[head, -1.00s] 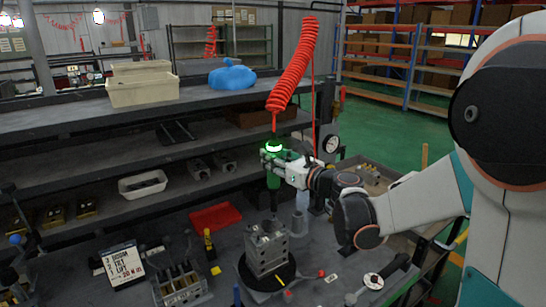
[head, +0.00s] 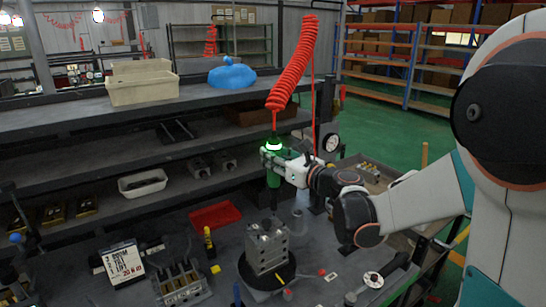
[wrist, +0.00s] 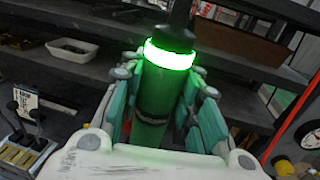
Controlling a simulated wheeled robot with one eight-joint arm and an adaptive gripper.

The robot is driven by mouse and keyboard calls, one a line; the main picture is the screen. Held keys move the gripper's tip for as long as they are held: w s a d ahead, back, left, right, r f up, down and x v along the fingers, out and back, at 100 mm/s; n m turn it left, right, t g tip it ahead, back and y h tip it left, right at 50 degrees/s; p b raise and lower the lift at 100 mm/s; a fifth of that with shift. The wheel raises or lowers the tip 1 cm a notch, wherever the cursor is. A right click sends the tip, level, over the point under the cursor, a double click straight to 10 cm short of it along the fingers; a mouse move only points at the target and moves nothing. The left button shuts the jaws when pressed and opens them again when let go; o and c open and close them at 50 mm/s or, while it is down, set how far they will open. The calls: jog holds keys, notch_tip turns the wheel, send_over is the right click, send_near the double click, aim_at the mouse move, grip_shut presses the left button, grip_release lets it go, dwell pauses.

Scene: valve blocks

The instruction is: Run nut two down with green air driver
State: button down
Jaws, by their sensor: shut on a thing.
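My gripper (head: 273,158) is shut on the green air driver (head: 274,180), and its fingers flank the green body in the wrist view (wrist: 158,100). The driver hangs upright on the coiled red hose, with a lit green ring near its top. Its dark lower end is above and close to the valve block (head: 265,247). The grey metal block stands on a round black turntable (head: 250,278). I cannot make out nut two, nor tell whether the driver's tip touches anything.
The red coiled hose (head: 296,65) runs up from the driver. A sign card (head: 123,262) and a lever block (head: 180,284) stand left of the turntable. A red tray (head: 215,216) lies behind. A gauge (head: 331,143) is at right. Shelves rise behind the bench.

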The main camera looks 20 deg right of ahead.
aim_at(278, 142)
jog(key=shift+f+b, duration=1.45)
jog(key=shift+f, duration=0.2)
dwell(1.8)
jog(key=shift+r, duration=0.15)
jog(key=shift+r+p, duration=0.45)
jog(key=shift+r, duration=0.1)
notch_tip(278, 142, up, 7)
jog(key=p, duration=0.5)
dwell(0.9)
jog(key=shift+f+b, duration=1.9)
jog(key=shift+f, duration=0.9)
